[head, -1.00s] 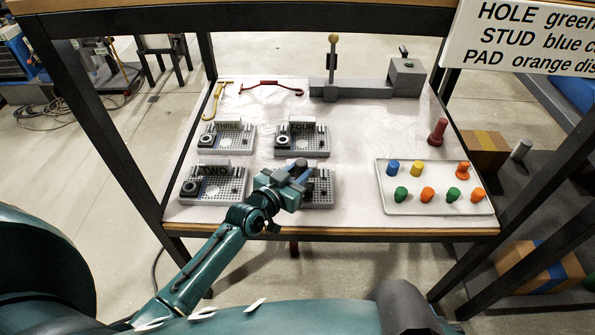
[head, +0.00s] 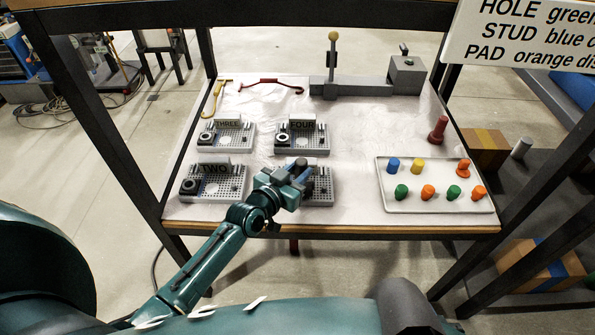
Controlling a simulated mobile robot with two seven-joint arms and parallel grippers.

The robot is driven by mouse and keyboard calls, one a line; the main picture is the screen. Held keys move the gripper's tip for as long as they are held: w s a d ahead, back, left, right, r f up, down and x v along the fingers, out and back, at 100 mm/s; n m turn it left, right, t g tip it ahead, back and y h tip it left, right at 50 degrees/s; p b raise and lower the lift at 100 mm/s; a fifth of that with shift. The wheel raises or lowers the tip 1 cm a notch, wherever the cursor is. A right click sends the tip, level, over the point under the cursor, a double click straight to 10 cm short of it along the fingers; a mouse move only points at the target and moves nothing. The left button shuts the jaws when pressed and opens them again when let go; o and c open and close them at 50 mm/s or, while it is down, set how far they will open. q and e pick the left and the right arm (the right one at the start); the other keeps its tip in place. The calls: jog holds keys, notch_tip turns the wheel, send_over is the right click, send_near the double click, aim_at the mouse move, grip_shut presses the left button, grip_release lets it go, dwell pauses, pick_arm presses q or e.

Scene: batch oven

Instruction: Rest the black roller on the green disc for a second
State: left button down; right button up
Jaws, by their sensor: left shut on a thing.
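My left gripper (head: 297,177) is over the front right fixture (head: 322,188) on the table and is shut on a dark roller (head: 300,163). The roller stands up at the fingers, and its lower end is hidden. The gripper covers much of this fixture, so I cannot tell whether the roller touches it. No flat green disc shows clearly. Two green pegs, one at the left (head: 401,192) and one further right (head: 453,193), are on the white tray (head: 430,208). My right gripper is not in view.
Fixtures marked TWO (head: 213,184), THREE (head: 227,133) and FOUR (head: 301,137) stand nearby. A grey machine with a lever (head: 365,86) is at the back. A red peg-like piece (head: 438,130) stands behind the tray. The table between fixtures and tray is clear.

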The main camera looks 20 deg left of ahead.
aim_at(297, 161)
pick_arm(q)
jog(key=shift+s+d+f+p, duration=0.1)
jog(key=shift+s+f+p, duration=0.1)
jog(key=shift+s+p, duration=0.15)
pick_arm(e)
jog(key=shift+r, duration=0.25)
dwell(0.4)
pick_arm(q)
jog(key=shift+w, duration=0.25)
dwell(0.7)
jog(key=shift+s+f, duration=0.1)
jog(key=shift+s, duration=0.15)
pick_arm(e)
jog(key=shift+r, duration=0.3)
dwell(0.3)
